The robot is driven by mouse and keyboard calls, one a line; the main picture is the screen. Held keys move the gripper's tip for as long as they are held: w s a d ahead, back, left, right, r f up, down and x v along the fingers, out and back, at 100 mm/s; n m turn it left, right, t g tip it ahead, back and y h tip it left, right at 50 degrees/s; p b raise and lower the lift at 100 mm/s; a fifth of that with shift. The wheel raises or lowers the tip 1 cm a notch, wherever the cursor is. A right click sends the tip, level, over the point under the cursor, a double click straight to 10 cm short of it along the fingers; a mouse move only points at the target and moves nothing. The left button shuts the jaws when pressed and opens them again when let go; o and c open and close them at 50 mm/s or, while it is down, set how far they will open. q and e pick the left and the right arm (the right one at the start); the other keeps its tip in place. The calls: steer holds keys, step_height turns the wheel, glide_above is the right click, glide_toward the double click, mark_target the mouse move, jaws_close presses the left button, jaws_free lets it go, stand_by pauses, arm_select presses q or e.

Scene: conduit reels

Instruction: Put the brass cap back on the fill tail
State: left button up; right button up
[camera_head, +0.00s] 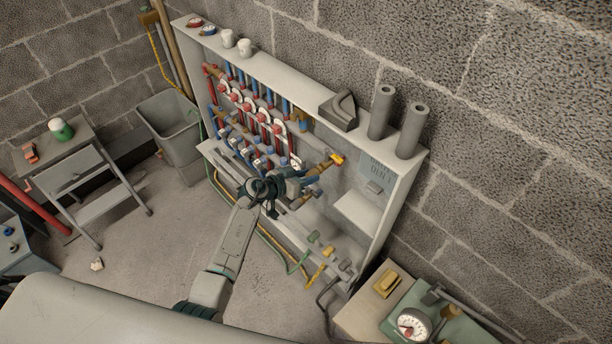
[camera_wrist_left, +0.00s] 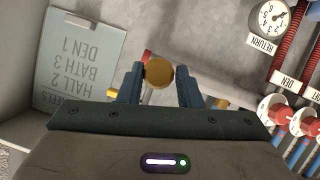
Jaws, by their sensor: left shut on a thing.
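In the left wrist view, the round brass cap (camera_wrist_left: 159,73) sits between the two blue fingers of my left gripper (camera_wrist_left: 159,84), which is shut on it. In the head view, my left gripper (camera_head: 303,184) is in front of the open manifold cabinet, close to the brass fittings at the right end of the manifold. One brass fitting (camera_head: 322,168) with a yellow handle (camera_head: 337,158) shows just beyond the gripper. I cannot tell which fitting is the fill tail, or whether the cap touches it. My right gripper is not in view.
Red and blue manifold pipes (camera_head: 262,115) fill the cabinet's left part. A grey label plate (camera_wrist_left: 80,68) and a round gauge (camera_wrist_left: 268,20) flank the gripper in the wrist view. Two grey tubes (camera_head: 381,110) stand on the cabinet top. A bench with a green gauge unit (camera_head: 440,320) stands lower right.

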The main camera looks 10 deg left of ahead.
arm_select(q)
steer(key=shift+w+d+p, duration=0.1)
steer(key=shift+w+p, duration=0.1)
steer(key=shift+p, duration=0.5)
stand_by(2.0)
steer(key=o, duration=1.1)
